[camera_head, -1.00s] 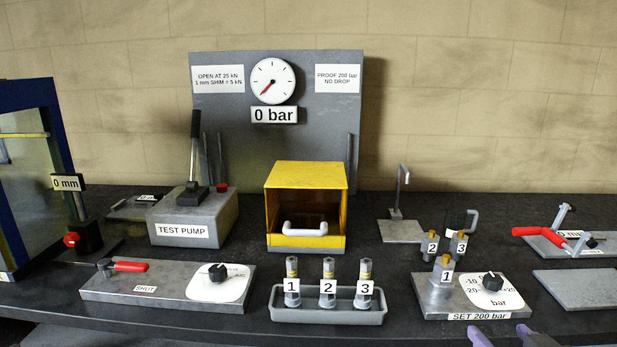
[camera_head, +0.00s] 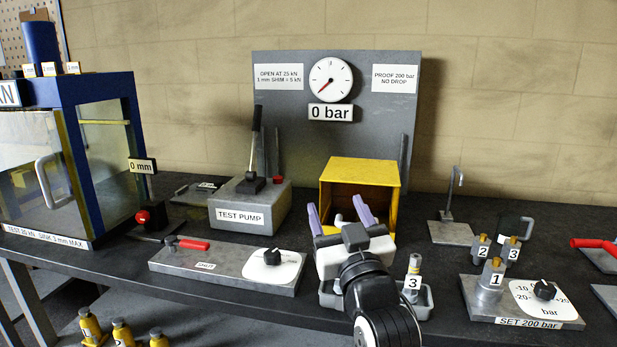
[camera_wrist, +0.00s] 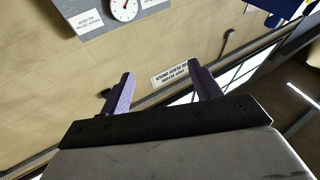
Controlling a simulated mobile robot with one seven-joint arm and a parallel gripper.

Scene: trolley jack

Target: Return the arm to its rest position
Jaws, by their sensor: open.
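My gripper (camera_head: 340,214) is open and empty, with two purple fingers pointing up and away toward the yellow box. My black and white wrist is in front of the grey tray (camera_head: 420,304), hiding most of it; only the cylinder labelled 3 (camera_head: 413,272) shows there. In the wrist view my gripper (camera_wrist: 160,90) has its fingers spread with nothing between them, facing the wall and the gauge (camera_wrist: 124,8).
The yellow box (camera_head: 362,172) stands behind my gripper. The test pump (camera_head: 250,203) and the red-handled valve plate (camera_head: 225,268) are to the left. A glass-doored press (camera_head: 60,170) stands far left.

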